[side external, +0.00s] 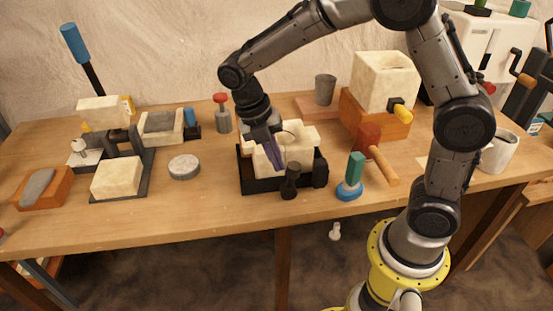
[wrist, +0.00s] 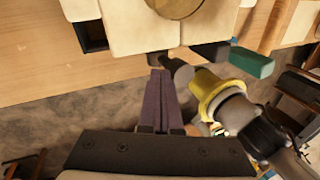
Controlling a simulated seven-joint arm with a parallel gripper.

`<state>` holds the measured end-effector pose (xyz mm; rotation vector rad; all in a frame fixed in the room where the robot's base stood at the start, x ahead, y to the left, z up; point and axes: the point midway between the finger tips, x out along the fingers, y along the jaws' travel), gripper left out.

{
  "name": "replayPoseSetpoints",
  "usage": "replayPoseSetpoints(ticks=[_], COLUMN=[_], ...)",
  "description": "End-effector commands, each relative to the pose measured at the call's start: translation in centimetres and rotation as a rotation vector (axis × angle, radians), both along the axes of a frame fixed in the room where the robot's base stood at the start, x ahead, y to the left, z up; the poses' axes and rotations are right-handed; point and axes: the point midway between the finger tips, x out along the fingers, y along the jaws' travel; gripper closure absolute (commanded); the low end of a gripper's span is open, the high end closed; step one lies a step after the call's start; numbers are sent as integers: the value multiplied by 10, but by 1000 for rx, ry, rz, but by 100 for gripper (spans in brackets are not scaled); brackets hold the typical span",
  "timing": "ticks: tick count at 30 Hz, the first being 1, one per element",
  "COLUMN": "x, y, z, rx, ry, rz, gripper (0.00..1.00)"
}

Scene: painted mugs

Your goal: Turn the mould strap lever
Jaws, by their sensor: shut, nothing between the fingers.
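The mould (side external: 307,137) is a set of cream blocks in a black tray (side external: 262,185) near the middle of the bench. It shows at the top of the wrist view (wrist: 215,22). A dark, rounded lever (side external: 290,183) stands at the mould's front side; its dark end is in the wrist view (wrist: 181,72). My gripper (side external: 278,166) points down at the front of the mould, just left of the lever. Its purple fingers (wrist: 160,82) are shut and empty, close beside the lever; I cannot tell whether they touch it. The strap itself is not clearly visible.
A grey disc (side external: 184,167) lies to the left. A cream block on an orange stand (side external: 385,80) is behind right. The front bench strip is mostly clear.

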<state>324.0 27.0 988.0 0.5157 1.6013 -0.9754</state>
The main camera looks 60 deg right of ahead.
Motion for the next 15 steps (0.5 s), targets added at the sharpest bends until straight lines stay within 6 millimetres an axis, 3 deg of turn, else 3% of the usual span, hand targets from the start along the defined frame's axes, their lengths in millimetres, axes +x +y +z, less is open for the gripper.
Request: replayPoseSetpoints(ticks=[15], x=[-11], y=[-11], z=[4], rx=[97], ry=[-94], rz=[-5], gripper=[100])
